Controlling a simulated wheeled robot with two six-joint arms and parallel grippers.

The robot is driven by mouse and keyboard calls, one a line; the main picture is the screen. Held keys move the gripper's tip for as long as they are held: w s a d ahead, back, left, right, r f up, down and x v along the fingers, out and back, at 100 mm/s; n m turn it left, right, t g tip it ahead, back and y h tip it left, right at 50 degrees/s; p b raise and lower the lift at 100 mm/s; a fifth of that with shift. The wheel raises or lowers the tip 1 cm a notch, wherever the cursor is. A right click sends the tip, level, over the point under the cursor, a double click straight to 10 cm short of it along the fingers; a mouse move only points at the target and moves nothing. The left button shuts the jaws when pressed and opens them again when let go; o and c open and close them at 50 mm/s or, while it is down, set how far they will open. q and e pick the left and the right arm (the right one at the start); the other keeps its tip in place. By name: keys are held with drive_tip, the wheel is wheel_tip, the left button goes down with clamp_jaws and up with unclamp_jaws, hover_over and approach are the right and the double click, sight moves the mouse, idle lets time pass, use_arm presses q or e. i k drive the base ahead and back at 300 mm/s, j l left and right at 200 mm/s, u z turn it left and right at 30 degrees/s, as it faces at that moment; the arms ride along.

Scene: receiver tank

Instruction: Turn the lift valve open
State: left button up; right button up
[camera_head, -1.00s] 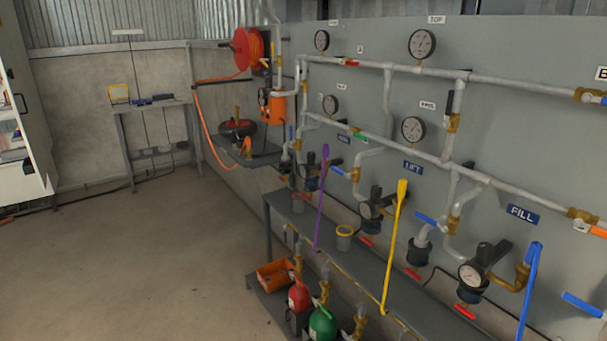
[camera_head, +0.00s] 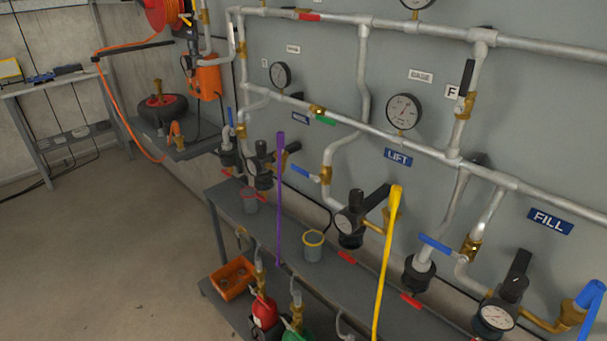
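The blue LIFT label (camera_head: 398,157) is on the grey wall panel, below a round gauge (camera_head: 404,111). Below and left of it, a regulator with a dial (camera_head: 349,222) sits on a pipe branch. A small blue handle (camera_head: 305,172) is on the pipe feeding that regulator. A blue handle (camera_head: 435,244) is on the branch further right. I cannot tell for certain which handle is the lift valve. Neither of my grippers is in view.
A grey shelf bench (camera_head: 285,246) runs below the panel, with a grey cup with a yellow rim (camera_head: 313,246). The FILL label (camera_head: 550,222) is at right. An orange bin (camera_head: 232,279) is low. The floor at left is clear.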

sight(316, 180)
drive_tip(key=z, duration=1.05)
drive_tip(key=j+z, duration=0.65)
drive_tip(key=z, duration=0.2)
drive_tip(key=k+j+z, duration=0.15)
drive_tip(key=j+z, duration=0.15)
drive_tip(key=z, duration=0.15)
drive_tip(key=k+j+z, duration=0.15)
drive_tip(key=z, duration=0.25)
drive_tip(key=k+j+z, duration=0.2)
drive_tip(key=z, duration=0.25)
drive_tip(key=j, duration=0.1)
